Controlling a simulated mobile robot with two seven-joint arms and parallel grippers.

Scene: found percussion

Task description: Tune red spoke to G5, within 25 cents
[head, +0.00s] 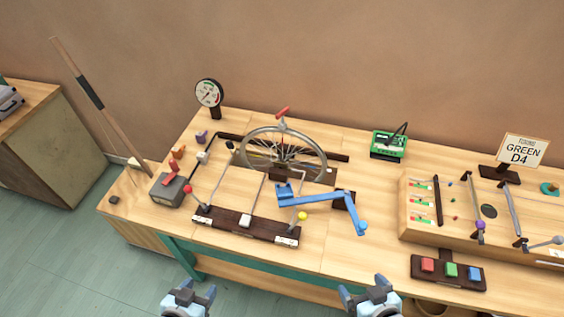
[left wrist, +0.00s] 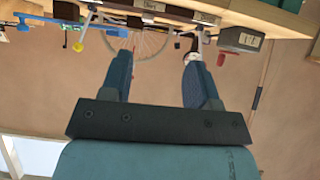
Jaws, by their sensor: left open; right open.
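A spoked wheel (head: 246,137) stands upright in a stand on the bench. A red handle (head: 282,112) sits at its top. My right gripper (head: 363,287) is open and empty, further right.
A blue jointed arm (head: 318,197) lies right of the levers. A grey box (head: 168,190) is at left, a dial gauge (head: 209,93) behind. At right are a sign (head: 523,151) reading "GREEN D4", a wooden string box (head: 415,228) and a colored button panel (head: 449,284).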

